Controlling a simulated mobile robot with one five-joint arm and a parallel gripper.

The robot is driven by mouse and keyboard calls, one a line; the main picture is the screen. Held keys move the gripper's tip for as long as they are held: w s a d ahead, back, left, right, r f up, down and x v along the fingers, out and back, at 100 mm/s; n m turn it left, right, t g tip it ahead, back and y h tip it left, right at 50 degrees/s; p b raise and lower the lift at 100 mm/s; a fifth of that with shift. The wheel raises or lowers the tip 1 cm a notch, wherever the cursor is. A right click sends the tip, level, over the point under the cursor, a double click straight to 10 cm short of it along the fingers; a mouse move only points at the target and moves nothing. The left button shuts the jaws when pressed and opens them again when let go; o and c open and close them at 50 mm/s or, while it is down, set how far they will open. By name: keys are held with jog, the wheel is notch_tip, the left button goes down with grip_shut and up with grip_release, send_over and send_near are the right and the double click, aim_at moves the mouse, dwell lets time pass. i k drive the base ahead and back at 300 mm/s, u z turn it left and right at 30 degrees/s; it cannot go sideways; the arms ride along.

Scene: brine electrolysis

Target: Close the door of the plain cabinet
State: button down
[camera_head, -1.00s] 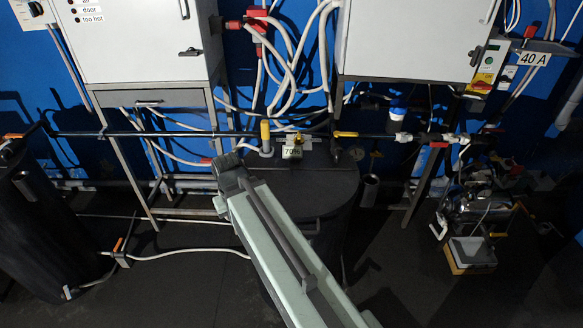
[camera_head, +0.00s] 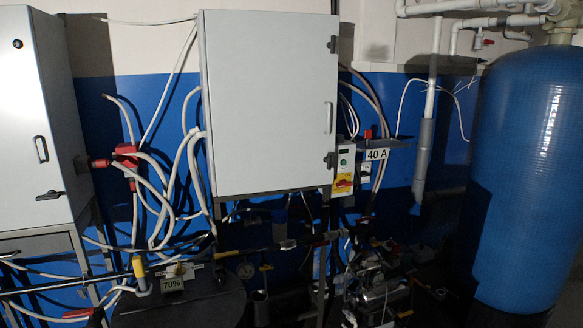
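A light vertical handle (camera_head: 328,118) is near the door's right edge. Dark fittings sit at the upper right (camera_head: 333,44) and lower right (camera_head: 331,160) of the door. My gripper and arm are not in view.
Another grey cabinet (camera_head: 25,110) stands at the left on a frame. A large blue tank (camera_head: 530,180) fills the right side. Below are a black drum (camera_head: 190,305) with a 70% tag, pipes, and a metal pump-like unit (camera_head: 385,295). A 40 A panel (camera_head: 376,154) is beside the plain cabinet.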

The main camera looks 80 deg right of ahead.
aim_at(272, 75)
jog(key=u, duration=0.75)
jog(key=k, duration=2.9)
jog(key=z, duration=1.4)
jog(key=i, duration=0.4)
jog(key=z, duration=0.1)
